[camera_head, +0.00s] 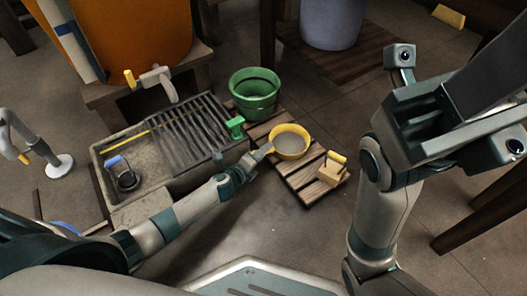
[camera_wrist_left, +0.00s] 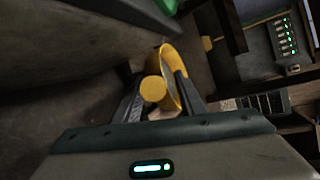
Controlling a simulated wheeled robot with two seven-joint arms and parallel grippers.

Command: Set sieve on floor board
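The sieve (camera_head: 289,142) is a round, yellow-rimmed bowl with a grey inside. It is over the wooden slatted floor board (camera_head: 312,192), its handle pointing left; whether it rests fully on the slats is unclear. My left gripper (camera_head: 252,160) is at the handle. In the left wrist view, the yellow handle end (camera_wrist_left: 153,89) shows between my two spread fingers, close to the left finger with a gap to the right one. The sieve's rim (camera_wrist_left: 172,62) shows beyond. My right gripper (camera_head: 450,110) is raised at the right, empty as far as visible, its fingers unclear.
A green bucket (camera_head: 254,90) stands behind the board, and a wooden block with a yellow handle (camera_head: 333,167) sits on its front right. A stone basin with a grating (camera_head: 185,133) lies to the left. An orange barrel (camera_head: 125,40) stands behind the basin. Floor is clear in front of the board.

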